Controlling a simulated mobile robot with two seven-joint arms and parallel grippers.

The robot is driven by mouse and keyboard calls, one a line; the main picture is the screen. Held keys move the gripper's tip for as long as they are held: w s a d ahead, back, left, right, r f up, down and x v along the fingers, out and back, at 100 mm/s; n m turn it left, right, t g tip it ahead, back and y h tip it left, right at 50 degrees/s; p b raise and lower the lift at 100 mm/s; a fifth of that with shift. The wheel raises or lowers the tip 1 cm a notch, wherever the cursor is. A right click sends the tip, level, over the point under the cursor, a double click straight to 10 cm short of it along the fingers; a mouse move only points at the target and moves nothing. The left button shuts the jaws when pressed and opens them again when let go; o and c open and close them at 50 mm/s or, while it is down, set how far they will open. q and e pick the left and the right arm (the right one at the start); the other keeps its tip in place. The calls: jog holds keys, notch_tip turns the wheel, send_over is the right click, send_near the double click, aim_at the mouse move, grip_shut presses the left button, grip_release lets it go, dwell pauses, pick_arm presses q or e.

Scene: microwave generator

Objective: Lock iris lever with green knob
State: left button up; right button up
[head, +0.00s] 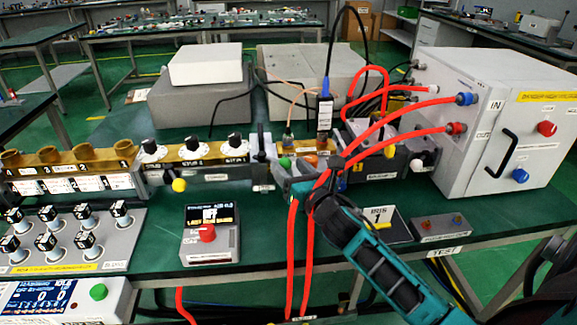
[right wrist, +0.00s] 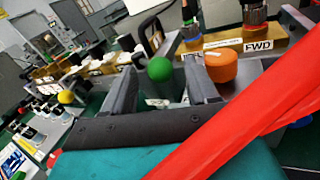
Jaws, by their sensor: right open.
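The green knob (right wrist: 160,69) of the iris lever stands upright in the right wrist view, between the two dark fingers of my right gripper (right wrist: 160,82). The fingers are open, with a gap visible on each side of the knob. In the head view the green knob (head: 285,162) is small and sits at the left end of the fixture at the bench's centre. My right gripper (head: 300,175) reaches in beside it from the lower right, partly hidden by red hoses. My left gripper is out of view.
An orange knob (right wrist: 221,66) stands close to the right finger. Red hoses (head: 308,240) hang across the gripper, and one (right wrist: 245,115) crosses the right wrist view. A white cabinet (head: 478,115) stands at the right. A yellow knob (head: 179,185) sits at the left.

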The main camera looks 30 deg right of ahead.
jog(key=shift+w, duration=0.75)
jog(key=shift+c, duration=0.2)
grip_shut()
